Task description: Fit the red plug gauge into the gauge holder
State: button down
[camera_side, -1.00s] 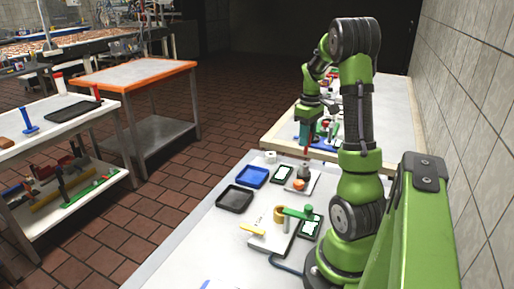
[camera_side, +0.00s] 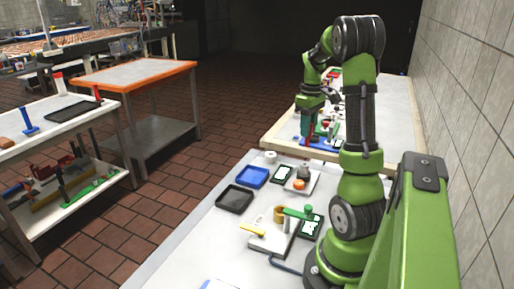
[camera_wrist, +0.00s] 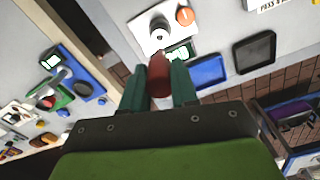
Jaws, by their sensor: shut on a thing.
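The red plug gauge (camera_wrist: 158,75) is held between the two green fingers of my gripper (camera_wrist: 158,84) in the wrist view. In the side view, my gripper (camera_side: 309,128) hangs above the gap between the near bench and the table behind it, with the red plug (camera_side: 311,133) partly hidden by the fingers. A white plate (camera_side: 313,182) with a grey upright piece and an orange knob lies on the near bench. It also shows ahead of the plug in the wrist view (camera_wrist: 203,34). I cannot tell for sure which piece is the gauge holder.
A blue tray (camera_side: 252,177), a black tray (camera_side: 235,198) and a small green-screened device (camera_side: 283,174) lie beside the plate. A fixture with a yellow handle (camera_side: 252,230) and a green clamp (camera_side: 298,213) stands nearer. Several parts crowd the table behind. The near bench's front left is mostly clear.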

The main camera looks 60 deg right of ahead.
dwell(0.5)
jog(key=shift+w+f, duration=0.1)
jog(key=shift+f, duration=0.3)
jog(key=w+d+f, duration=0.1)
jog(key=w+d, duration=0.2)
jog(key=w, duration=0.4)
jog(key=w+d+f, duration=0.1)
jog(key=w+d, duration=0.3)
jog(key=w, duration=0.3)
jog(key=shift+w+f, duration=0.3)
jog(key=shift+w, duration=0.05)
jog(key=shift+f, duration=0.1)
jog(key=shift+f, duration=2.85)
jog(key=shift+f, duration=1.95)
jog(key=c, duration=0.8)
grip_release()
